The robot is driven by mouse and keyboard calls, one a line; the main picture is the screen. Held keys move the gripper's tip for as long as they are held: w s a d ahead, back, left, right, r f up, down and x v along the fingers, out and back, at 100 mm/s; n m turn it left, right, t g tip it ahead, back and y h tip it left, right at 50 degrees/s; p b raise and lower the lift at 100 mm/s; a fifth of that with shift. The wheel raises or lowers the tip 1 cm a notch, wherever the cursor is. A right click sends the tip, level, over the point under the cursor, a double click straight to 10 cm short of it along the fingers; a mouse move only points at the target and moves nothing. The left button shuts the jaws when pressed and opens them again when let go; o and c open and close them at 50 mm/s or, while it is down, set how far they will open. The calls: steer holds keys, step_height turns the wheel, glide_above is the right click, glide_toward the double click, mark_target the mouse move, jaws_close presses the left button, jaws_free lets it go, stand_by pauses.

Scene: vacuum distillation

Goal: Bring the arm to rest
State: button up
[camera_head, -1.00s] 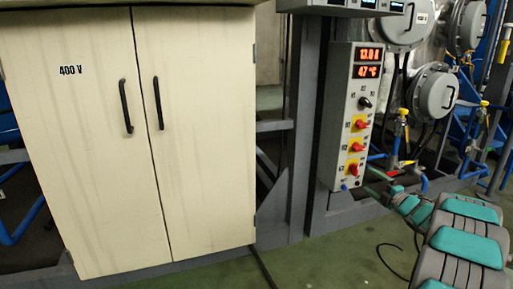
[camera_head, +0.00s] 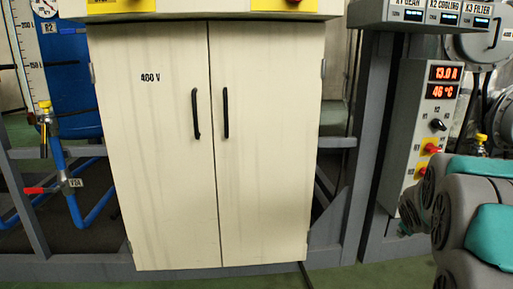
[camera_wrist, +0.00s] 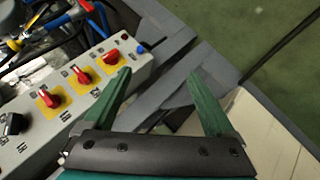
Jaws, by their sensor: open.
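My gripper (camera_wrist: 160,100) shows in the wrist view with its two green fingers spread apart and nothing between them. Below and past the fingers is a grey metal frame (camera_wrist: 180,70). The control box (camera_wrist: 70,110) with red switches on yellow plates lies left of the fingers, apart from or close to the left finger; I cannot tell the gap. In the head view my grey and teal arm is at the lower right, in front of the control box (camera_head: 409,148), and the gripper itself is hidden there.
A cream cabinet (camera_head: 265,140) marked 400 V stands shut in the middle. A blue tank (camera_head: 75,90) and a pipe with a red-handled valve (camera_head: 35,190) are at the left. Green floor (camera_wrist: 235,35) is clear beyond the frame.

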steer(key=s+a+f+m+g+y, duration=0.2)
steer(key=s+a+g, duration=0.1)
steer(key=s+a, duration=0.85)
steer(key=s+a+f+m+g+y, duration=0.15)
steer(key=s+a+g, duration=0.25)
steer(key=s+a, duration=0.7)
steer(key=s+a+f+m+g+y, duration=0.1)
steer(key=s+a+f+g+y, duration=0.15)
steer(key=s+a, duration=0.9)
steer(key=s+d+r+p, duration=0.2)
steer(key=r+p, duration=0.5)
steer(key=s+d+r+p, duration=0.2)
steer(key=r+p, duration=0.5)
steer(key=shift+d, duration=0.3)
